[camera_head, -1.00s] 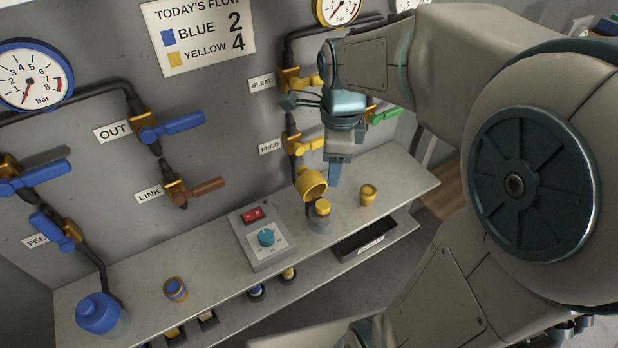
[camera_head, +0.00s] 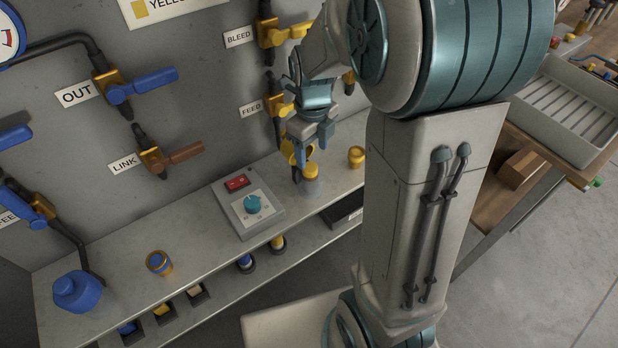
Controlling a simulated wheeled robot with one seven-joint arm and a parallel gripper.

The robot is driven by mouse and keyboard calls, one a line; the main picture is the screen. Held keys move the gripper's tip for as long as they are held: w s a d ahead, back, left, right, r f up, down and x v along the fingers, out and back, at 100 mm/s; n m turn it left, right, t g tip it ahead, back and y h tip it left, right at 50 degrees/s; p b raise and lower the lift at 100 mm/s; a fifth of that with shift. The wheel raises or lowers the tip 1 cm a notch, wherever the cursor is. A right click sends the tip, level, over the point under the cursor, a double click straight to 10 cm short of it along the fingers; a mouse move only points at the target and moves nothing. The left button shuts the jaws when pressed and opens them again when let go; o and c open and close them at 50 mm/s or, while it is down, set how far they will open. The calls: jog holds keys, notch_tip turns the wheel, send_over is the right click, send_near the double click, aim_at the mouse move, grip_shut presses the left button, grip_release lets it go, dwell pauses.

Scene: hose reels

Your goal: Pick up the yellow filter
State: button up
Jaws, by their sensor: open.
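A yellow-topped piece (camera_head: 310,173) stands on the bench shelf, in or on a greyish cylinder. It looks like the yellow filter, but I cannot be sure. My gripper (camera_head: 309,150) is open, pointing down just above it, with one finger at its left side. The gripper partly hides a yellow cup-shaped housing (camera_head: 288,150) under the FEED valve. I cannot tell whether the fingers touch the piece. Another yellow-ended piece (camera_head: 277,242) sits in a dark round holder on the lower ledge.
A yellow ring (camera_head: 356,157) stands right of my gripper. A grey switch box (camera_head: 248,207) stands to its left. The shelf (camera_head: 205,238) is clear between the orange-blue ring and box.

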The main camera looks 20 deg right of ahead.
aim_at(310, 167)
jog(key=shift+a+f, duration=0.2)
jog(key=shift+f, duration=2.9)
jog(key=c, duration=1.1)
